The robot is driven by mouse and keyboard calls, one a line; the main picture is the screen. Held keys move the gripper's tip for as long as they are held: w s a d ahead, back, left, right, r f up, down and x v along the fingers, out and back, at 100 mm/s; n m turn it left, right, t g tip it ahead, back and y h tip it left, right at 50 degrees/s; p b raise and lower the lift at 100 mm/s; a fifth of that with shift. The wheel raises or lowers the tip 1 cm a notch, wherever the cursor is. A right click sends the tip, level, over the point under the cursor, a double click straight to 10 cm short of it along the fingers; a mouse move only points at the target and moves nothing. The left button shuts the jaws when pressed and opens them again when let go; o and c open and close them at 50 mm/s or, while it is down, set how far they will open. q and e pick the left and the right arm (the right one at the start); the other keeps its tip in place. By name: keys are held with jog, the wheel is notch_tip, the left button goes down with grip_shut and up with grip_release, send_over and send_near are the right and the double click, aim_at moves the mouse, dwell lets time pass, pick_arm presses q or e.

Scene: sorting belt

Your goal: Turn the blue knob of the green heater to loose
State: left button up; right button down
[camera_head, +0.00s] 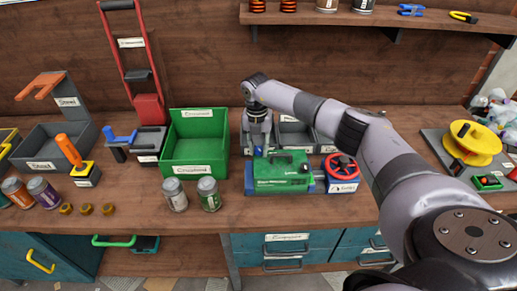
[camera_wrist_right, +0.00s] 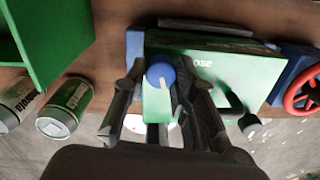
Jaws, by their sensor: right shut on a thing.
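The green heater (camera_head: 275,182) sits on the workbench with a blue base and a red handwheel (camera_head: 342,167) at its right. Its green body (camera_wrist_right: 225,68) fills the middle of the right wrist view, with lettering ending in "ose" on it. The blue knob (camera_wrist_right: 160,74) shows between the fingers of my right gripper (camera_wrist_right: 163,92), which is shut on it. My left gripper is not in view.
A green crate (camera_head: 195,171) stands close to the left of the heater. Two cans (camera_head: 175,195) (camera_head: 209,194) stand in front of the crate. Grey bins (camera_head: 293,135) stand behind the heater. A yellow reel (camera_head: 475,143) stands at the right. The bench front between the cans and small brass pieces (camera_head: 85,209) is clear.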

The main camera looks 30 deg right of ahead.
aim_at(260, 149)
jog(key=n+b, duration=0.3)
jog(key=n, duration=0.3)
jog(key=n+b, duration=0.2)
jog(key=n, duration=0.4)
jog(key=shift+d+n, duration=0.1)
jog(key=shift+n, duration=0.3)
jog(key=n+b, duration=0.2)
jog(key=n, duration=0.4)
jog(key=shift+t, duration=0.3)
jog(key=n+b, duration=0.1)
jog(key=n, duration=0.5)
jog(key=shift+d+b, duration=0.1)
jog(key=shift+b, duration=0.2)
jog(key=c, duration=1.3)
grip_release()
notch_tip(260, 149, up, 12)
jog(key=shift+s, duration=0.2)
